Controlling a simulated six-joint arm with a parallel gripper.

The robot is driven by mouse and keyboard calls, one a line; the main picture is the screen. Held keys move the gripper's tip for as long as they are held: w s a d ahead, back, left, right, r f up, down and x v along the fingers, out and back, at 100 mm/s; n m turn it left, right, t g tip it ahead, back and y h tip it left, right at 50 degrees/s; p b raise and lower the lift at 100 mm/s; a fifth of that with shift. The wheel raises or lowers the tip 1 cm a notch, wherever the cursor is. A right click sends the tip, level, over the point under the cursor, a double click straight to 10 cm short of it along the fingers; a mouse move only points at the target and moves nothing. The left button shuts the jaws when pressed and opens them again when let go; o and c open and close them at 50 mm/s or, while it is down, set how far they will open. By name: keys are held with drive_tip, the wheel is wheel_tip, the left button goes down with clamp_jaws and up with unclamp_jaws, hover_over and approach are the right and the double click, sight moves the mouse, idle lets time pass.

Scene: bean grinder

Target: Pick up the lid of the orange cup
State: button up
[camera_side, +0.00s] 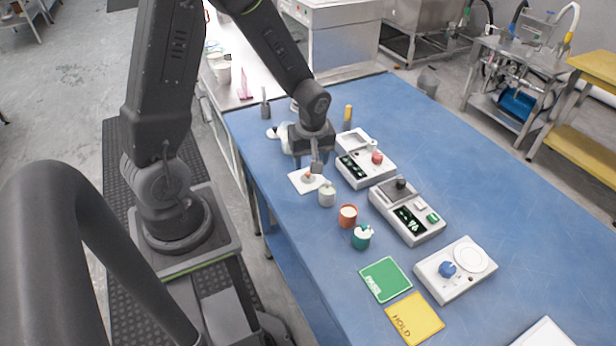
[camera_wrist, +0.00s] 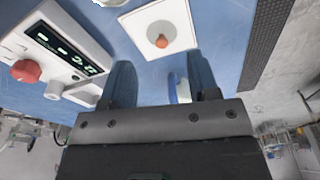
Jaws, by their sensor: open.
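The orange cup (camera_side: 348,216) stands on the blue table, open at the top with pale contents showing. A white piece with an orange knob, apparently its lid (camera_side: 308,176), lies on a square white pad (camera_side: 299,186). In the wrist view the orange knob of the lid (camera_wrist: 161,41) is near the top centre, on the white pad (camera_wrist: 183,16). My gripper (camera_side: 316,167) is above the pad's far right side, pointing down. In the wrist view my gripper (camera_wrist: 161,72) is open, its two fingers apart, with the knob beyond the tips and not between them.
A pale lidded cup (camera_side: 327,195) stands between the pad and the orange cup. A teal cup (camera_side: 362,238) is nearer. Devices with a red knob (camera_side: 376,158), a dark knob (camera_side: 401,184) and a blue knob (camera_side: 447,269) stand right. Green (camera_side: 385,279) and yellow (camera_side: 415,318) cards lie in front.

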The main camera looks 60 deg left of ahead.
sight(308, 173)
drive_tip(key=shift+a+f, duration=0.25)
drive_tip(key=shift+f, duration=1.05)
drive_tip(key=shift+a+f, duration=0.25)
drive_tip(key=shift+f, duration=1.05)
drive_tip(key=shift+c, duration=0.5)
clamp_jaws()
